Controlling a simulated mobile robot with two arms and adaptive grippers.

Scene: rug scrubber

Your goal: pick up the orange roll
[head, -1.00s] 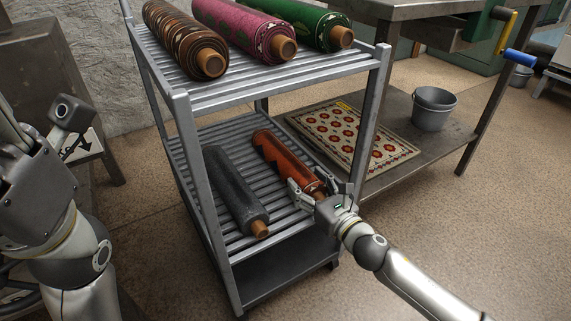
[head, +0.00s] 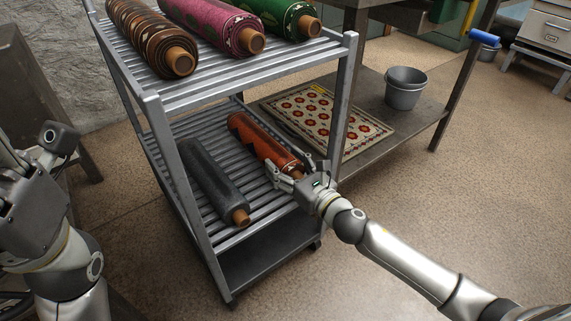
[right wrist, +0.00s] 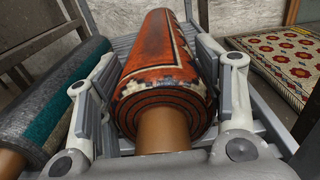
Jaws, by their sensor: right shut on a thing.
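The orange roll (head: 264,140) is a rolled rug with a dark and white pattern and a brown core. It lies at the right of the cart's lower slatted shelf (head: 220,124), near end toward me. My right gripper (head: 299,172) is at that near end, shut on the roll. In the right wrist view the roll (right wrist: 162,75) runs between the fingers, its core (right wrist: 162,131) pointing at the palm. I cannot tell whether it is clear of the slats. My left arm's end (head: 35,190) is at the left edge, only partly in view; its jaw state is unclear.
A grey roll (head: 213,180) lies just left of the orange one. Brown (head: 150,38), pink (head: 212,22) and green (head: 277,14) rolls lie on the upper shelf. The cart's front right post (head: 343,105) stands close to my gripper. A bench with a patterned rug (head: 325,118) and bucket (head: 405,88) is behind.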

